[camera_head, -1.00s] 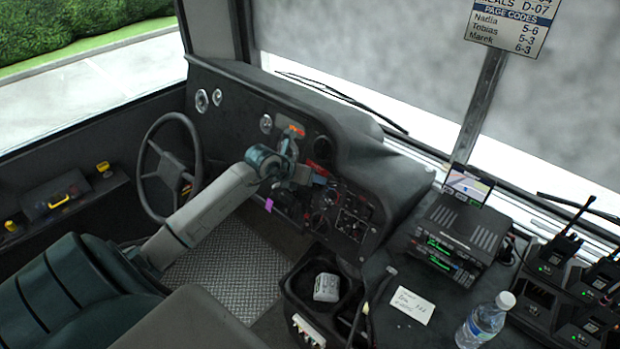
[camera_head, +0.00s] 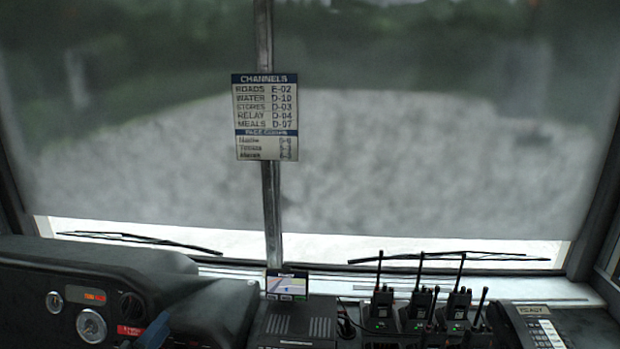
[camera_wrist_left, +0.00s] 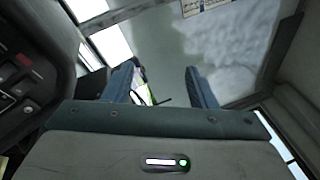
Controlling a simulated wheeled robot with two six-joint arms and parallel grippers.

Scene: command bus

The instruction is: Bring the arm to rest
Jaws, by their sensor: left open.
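My left gripper (camera_head: 153,332) shows only as a blue tip at the bottom left of the head view, in front of the dashboard. The rest of my left arm is out of that view. In the left wrist view the same gripper (camera_wrist_left: 160,80) has its two blue fingers apart, with nothing held between them. Beyond the fingers are the pale windshield and part of the sign. My right arm shows in no view.
The dashboard (camera_head: 90,268) with gauges is at lower left. A small navigation screen (camera_head: 287,284) stands above a radio unit (camera_head: 297,326). Several handheld radios and a desk phone (camera_head: 530,325) are at lower right. A channels sign (camera_head: 265,117) hangs on the windshield post.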

